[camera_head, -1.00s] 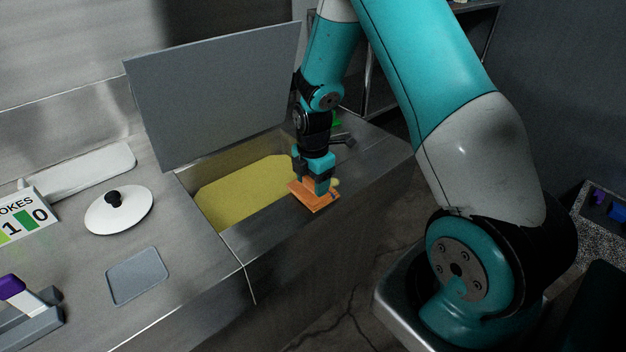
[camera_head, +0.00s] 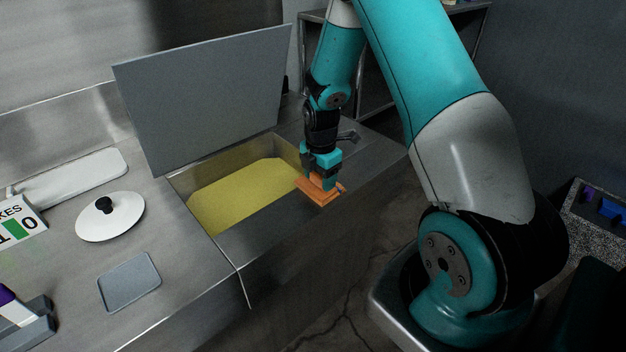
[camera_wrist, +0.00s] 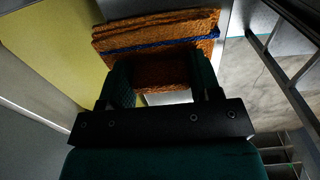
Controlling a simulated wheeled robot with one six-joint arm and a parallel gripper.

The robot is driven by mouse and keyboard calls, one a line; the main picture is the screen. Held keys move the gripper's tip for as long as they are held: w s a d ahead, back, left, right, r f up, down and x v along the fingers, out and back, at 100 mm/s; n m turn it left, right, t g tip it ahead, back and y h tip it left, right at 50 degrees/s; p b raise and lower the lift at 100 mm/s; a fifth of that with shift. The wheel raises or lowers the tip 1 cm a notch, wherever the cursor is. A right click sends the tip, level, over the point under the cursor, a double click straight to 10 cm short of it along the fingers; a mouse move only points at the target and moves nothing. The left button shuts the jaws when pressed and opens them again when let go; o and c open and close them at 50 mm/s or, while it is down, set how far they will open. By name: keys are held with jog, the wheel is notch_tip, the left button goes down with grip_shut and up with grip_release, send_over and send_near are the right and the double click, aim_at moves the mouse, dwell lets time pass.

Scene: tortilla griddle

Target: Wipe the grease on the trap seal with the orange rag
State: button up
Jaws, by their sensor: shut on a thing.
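My gripper (camera_head: 322,180) is shut on the orange rag (camera_head: 316,195). The rag is folded and lies at the front right rim of the open trap (camera_head: 222,240). The rag also shows in the wrist view (camera_wrist: 155,35) with a blue stripe, between and beyond the two fingers (camera_wrist: 160,85). The trap holds a yellow surface (camera_head: 240,190), and its grey lid (camera_head: 205,95) stands raised behind. I see no grease on the seal; the rag and gripper cover part of the rim.
On the steel counter to the left are a white round lid with a black knob (camera_head: 108,215), a grey tray (camera_head: 130,282), a long white object (camera_head: 75,178) and a number sign (camera_head: 18,220). The counter's front edge drops to the floor (camera_head: 335,300).

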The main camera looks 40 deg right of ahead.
jog(key=shift+s+f, duration=0.15)
jog(key=shift+a, duration=0.15)
dwell(0.4)
jog(key=o, duration=0.7)
jog(key=shift+r+p, duration=0.45)
jog(key=shift+r, duration=0.05)
